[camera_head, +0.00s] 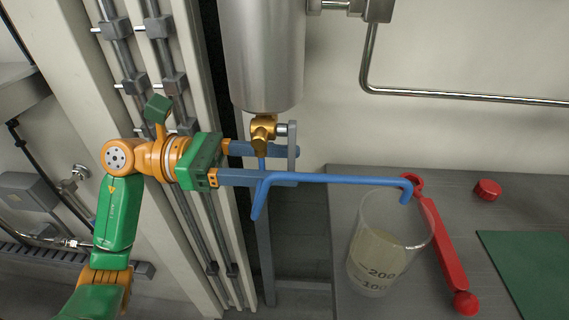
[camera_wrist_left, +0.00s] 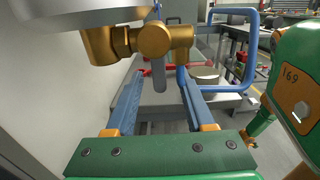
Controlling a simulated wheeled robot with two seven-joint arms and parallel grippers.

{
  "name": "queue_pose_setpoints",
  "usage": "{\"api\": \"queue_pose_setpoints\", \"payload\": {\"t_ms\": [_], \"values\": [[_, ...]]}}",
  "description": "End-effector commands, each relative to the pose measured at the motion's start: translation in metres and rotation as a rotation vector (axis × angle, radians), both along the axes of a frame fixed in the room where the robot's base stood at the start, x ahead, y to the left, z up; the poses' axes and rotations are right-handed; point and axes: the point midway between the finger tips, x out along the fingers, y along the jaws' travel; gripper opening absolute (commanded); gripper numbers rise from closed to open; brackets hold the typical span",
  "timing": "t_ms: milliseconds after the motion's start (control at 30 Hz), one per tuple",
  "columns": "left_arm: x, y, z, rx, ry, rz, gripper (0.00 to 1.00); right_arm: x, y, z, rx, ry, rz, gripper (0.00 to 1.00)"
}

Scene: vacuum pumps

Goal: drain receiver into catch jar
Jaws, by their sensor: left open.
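The receiver (camera_head: 262,50) is a steel cylinder at the top of the head view. A brass drain valve (camera_head: 263,130) sits under it, with a grey lever (camera_head: 292,140) hanging down. The valve also shows in the left wrist view (camera_wrist_left: 152,40). A blue drain tube (camera_head: 340,179) runs right, and its bent end is over the mouth of the clear catch jar (camera_head: 408,228). The jar has volume marks and seems to hold pale cloudy liquid. My left gripper (camera_head: 284,165) is open below the valve, its blue fingers either side of the lever (camera_wrist_left: 159,76). My right gripper is not seen.
The jar stands near the left edge of a grey bench (camera_head: 350,300). A red bar-shaped tool (camera_head: 438,240), a red cap (camera_head: 488,190) and a green mat (camera_head: 535,265) lie to its right. A bent steel pipe (camera_head: 450,95) runs along the wall. Framed columns stand behind my arm.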

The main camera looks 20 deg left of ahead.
Motion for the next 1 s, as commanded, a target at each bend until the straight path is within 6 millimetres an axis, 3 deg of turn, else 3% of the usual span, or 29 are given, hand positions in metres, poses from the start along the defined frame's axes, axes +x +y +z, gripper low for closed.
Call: {"api": "queue_pose_setpoints", "payload": {"t_ms": [333,800,1000], "values": [[-0.001,0.004,-0.002,0.001,0.000,0.002,0.54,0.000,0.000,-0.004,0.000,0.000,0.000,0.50],[-0.013,0.049,-0.003,0.001,0.001,0.003,0.54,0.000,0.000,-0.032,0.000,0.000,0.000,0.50],[-0.017,0.059,0.000,0.000,-0.001,0.001,0.54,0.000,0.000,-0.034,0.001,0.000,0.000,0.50]]}}
